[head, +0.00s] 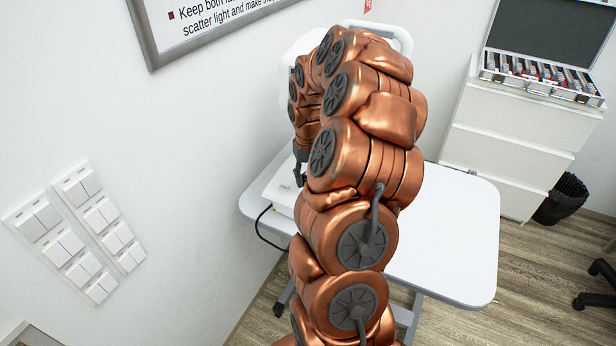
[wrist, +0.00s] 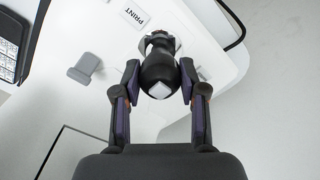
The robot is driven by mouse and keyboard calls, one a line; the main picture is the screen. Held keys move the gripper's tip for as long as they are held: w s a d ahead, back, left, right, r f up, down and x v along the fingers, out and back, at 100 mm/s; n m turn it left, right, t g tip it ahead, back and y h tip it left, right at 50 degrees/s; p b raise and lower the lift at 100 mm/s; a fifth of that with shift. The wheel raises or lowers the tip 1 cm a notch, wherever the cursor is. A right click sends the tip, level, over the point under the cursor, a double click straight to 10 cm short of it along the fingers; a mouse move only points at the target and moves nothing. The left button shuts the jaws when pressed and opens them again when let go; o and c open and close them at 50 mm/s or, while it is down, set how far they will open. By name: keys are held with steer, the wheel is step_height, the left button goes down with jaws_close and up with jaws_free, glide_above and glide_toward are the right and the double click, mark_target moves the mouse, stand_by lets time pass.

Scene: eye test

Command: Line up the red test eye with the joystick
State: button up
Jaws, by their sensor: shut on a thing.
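The joystick (wrist: 158,68) is black with a small white square on its end. It stands on a white device (wrist: 205,65) beside a label reading PRINT. My gripper (wrist: 160,84) has one finger on each side of the joystick and is shut on it. In the head view my copper arm covers most of the white device (head: 284,190), and the joystick cannot be made out there. I cannot see the red test eye in either view.
The device stands on a white table (head: 455,235), whose right part is clear. A grey knob (wrist: 84,68) is left of the joystick. A black cable (head: 262,228) hangs at the table's left. A drawer cabinet (head: 505,140) with an open lens case (head: 540,75) stands at right.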

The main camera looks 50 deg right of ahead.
steer(key=shift+c, duration=0.4)
steer(key=shift+s+d, duration=0.15)
steer(key=shift+s, duration=0.05)
steer(key=shift+s+d, duration=0.25)
steer(key=shift+s+d+b, duration=0.45)
steer(key=shift+s+b, duration=0.1)
stand_by(0.3)
steer(key=o, duration=1.2)
